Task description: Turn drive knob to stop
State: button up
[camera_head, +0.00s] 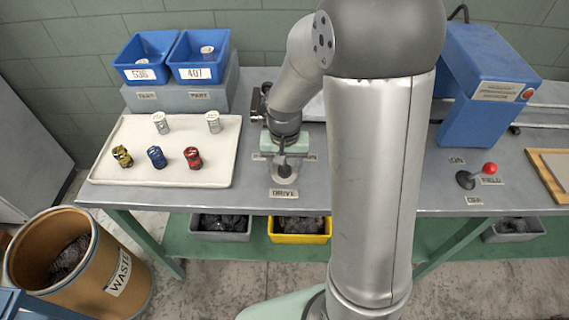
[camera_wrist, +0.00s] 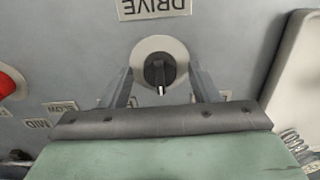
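The drive knob (camera_wrist: 158,72) is black with a pale pointer tip and sits on a round light plate below the upside-down DRIVE label (camera_wrist: 155,8) in the wrist view. Its tip points down the picture, towards the gripper body. My gripper (camera_wrist: 163,80) is open, with one finger on each side of the knob and gaps between fingers and knob. A label to the right (camera_wrist: 222,95) is partly hidden by a finger and unreadable. In the head view my gripper (camera_head: 284,165) is over the bench behind the DRIVE label (camera_head: 284,194), largely hiding the knob.
A white tray (camera_head: 220,128) with several cans is left of the gripper. Blue bins (camera_head: 146,76) stand behind it. A red-topped field lever (camera_head: 489,169) is at the right, beside a blue machine (camera_head: 482,100). SLOW (camera_wrist: 62,107) and MID (camera_wrist: 38,123) labels lie left in the wrist view.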

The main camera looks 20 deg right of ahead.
notch_tip(320, 180, up, 18)
jog(key=shift+f, duration=0.25)
dwell(0.4)
jog(key=shift+s, duration=0.1)
jog(key=s+f+n, duration=0.2)
jog(key=s+f, duration=0.1)
jog(key=s, duration=0.5)
jog(key=s+a+f+n, duration=0.1)
jog(key=s+f+n, duration=0.1)
jog(key=s, duration=0.7)
jog(key=shift+f+p, duration=0.3)
jog(key=shift+f, duration=0.4)
